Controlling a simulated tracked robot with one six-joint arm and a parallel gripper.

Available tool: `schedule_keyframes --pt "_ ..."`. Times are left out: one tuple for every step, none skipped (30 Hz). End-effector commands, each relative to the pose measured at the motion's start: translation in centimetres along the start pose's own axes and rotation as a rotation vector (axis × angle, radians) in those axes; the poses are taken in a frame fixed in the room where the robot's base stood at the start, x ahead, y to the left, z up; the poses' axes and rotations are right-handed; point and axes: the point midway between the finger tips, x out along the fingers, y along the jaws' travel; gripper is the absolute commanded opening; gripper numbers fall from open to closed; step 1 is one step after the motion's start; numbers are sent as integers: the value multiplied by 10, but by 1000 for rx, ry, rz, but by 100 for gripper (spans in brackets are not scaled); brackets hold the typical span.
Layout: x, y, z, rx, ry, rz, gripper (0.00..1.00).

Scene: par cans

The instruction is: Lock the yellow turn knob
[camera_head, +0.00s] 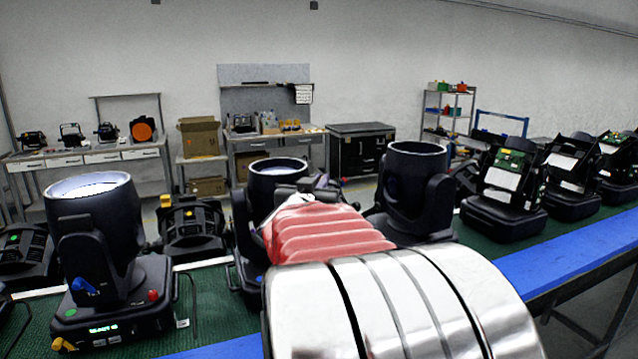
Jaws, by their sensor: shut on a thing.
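My arm reaches away from the camera to a black moving-head lamp (275,168) in the middle of the belt. My gripper (299,190) shows only in part at the arm's far end, close against this lamp's right side. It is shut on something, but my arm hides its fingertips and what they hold. A yellow turn knob (62,345) shows at the base of the left lamp (95,225), well apart from my gripper. That lamp also has a blue knob (83,287) and a red knob (153,295). Any yellow knob on the middle lamp is hidden.
Another black lamp (412,185) stands close on the right of my arm. Several opened lamps (508,180) line the green belt (480,243) farther right. A blue rail (575,250) edges the belt. Workbenches and a black cabinet (360,150) stand behind.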

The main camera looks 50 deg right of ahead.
Motion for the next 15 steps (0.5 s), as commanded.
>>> schedule_keyframes --pt "0 -2 0 -1 -1 -7 0" --pt "0 -2 0 -1 -1 -8 0" --pt "0 -2 0 -1 -1 -10 0" --pt "0 -2 0 -1 -1 -11 0" --pt "0 -2 0 -1 -1 -13 0" --pt "0 -2 0 -1 -1 -16 0" --pt "0 -2 0 -1 -1 -18 0" --pt "0 -2 0 -2 -1 -21 0" --pt "0 -2 0 -2 -1 -25 0" --pt "0 -2 0 -2 -1 -29 0" --pt "0 -2 0 -1 -1 -34 0" --pt "0 -2 0 -2 -2 -40 0" --pt "0 -2 0 -3 -2 -45 0" --pt "0 -2 0 -1 -2 -50 0" --pt "0 -1 0 -3 -2 -57 0"
